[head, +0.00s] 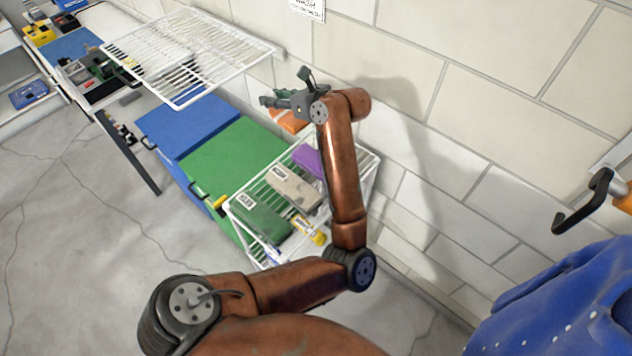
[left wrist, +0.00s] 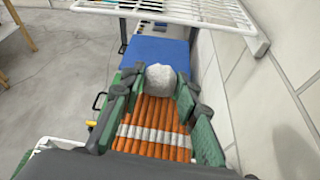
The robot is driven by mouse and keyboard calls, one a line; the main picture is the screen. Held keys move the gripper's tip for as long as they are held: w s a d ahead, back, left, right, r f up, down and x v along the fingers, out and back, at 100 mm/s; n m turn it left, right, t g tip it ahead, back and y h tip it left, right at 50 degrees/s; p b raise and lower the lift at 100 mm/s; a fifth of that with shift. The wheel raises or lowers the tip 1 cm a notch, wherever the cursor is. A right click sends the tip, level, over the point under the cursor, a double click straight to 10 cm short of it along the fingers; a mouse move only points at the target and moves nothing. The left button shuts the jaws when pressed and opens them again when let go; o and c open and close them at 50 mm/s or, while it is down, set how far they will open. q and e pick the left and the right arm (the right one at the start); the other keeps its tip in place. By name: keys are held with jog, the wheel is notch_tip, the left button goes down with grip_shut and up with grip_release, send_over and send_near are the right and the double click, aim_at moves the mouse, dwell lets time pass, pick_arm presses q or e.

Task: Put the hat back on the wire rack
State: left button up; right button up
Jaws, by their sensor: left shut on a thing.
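In the head view only an orange part of the hat (head: 290,122) shows below the gripper; my arm hides the rest. An upper white wire rack (head: 160,62) stands to the left of the gripper, apart from the hat, and its surface looks mostly bare. A lower white wire rack (head: 236,216) holds green, beige and purple items. My right gripper is not in view.
A blue box (head: 185,118) and a green box (head: 232,158) stand between the racks. A tiled wall (head: 480,120) is close behind my left arm. A black hook (head: 590,200) and a blue garment (head: 560,300) are at the right. Open floor (head: 70,240) lies left.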

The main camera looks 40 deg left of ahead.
aim_at(280, 112)
pick_arm(q)
jog(key=w+d+f+b, duration=0.3)
jog(key=f, duration=0.2)
jog(key=w+d+f+b, duration=0.2)
jog(key=w+d+f, duration=0.1)
jog(key=w+f, duration=0.1)
jog(key=w+d+f+b, duration=0.3)
jog(key=f, duration=0.3)
jog(key=shift+w+d+f+b, duration=0.15)
jog(key=shift+d+f+b, duration=0.05)
jog(key=shift+b, duration=0.1)
jog(key=shift+w+d+f, duration=0.15)
jog(key=shift+d+f, duration=0.05)
jog(key=shift+f, duration=0.05)
notch_tip(280, 112, down, 3)
jog(key=shift+w+d+f+b, duration=0.1)
jog(key=shift+w+d+b, duration=0.05)
jog(key=shift+b, duration=0.55)
jog(key=shift+f, duration=0.15)
jog(key=o, duration=1.1)
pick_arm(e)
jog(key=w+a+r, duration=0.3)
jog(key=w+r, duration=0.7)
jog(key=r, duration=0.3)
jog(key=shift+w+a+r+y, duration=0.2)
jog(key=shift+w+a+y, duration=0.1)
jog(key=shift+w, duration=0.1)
pick_arm(q)
jog(key=shift+o, duration=0.2)
